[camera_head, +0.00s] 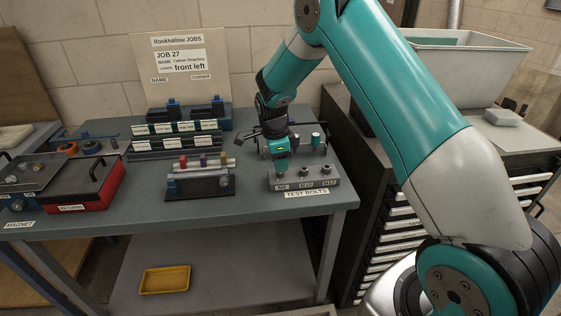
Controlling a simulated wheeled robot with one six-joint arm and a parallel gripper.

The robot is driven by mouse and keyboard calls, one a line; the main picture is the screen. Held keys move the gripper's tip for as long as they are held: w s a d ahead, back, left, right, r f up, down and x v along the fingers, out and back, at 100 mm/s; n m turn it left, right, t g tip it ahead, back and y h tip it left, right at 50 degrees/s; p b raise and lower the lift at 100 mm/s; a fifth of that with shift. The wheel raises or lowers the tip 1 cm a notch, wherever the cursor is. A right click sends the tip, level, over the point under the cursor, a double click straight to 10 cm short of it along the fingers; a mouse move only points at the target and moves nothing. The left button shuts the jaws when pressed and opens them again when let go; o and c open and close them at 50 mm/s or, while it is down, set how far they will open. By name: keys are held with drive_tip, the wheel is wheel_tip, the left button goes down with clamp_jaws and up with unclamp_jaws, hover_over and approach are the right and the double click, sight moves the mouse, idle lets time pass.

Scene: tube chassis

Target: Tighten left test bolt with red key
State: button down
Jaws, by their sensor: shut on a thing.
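The test bolt block (327,183) is a grey bar at the front right of the bench, with several bolts in a row and a "TEST BOLTS" label below. The left test bolt (280,174) is at the M8 mark. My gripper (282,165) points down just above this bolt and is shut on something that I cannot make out. Whether it touches the bolt is unclear. A small rack (205,183) left of the block holds upright coloured pieces. One is a red piece (183,161), with purple and yellow ones beside it; whether it is the red key is unclear.
A labelled stepped rack (175,142) stands behind, before a job board (178,62) reading "front left". A red box (92,184) is at the left. A grey bin (470,68) stands on the drawer cabinet at right. The bench front (220,218) is clear.

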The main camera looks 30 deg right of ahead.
drive_tip(key=shift+m, duration=0.5)
drive_tip(key=shift+m, duration=1.2)
drive_tip(key=shift+m+g+b, duration=0.3)
drive_tip(key=shift+m, duration=0.8)
drive_tip(key=shift+r, duration=0.1)
drive_tip(key=shift+r+p, duration=2.05)
drive_tip(key=shift+r, duration=0.85)
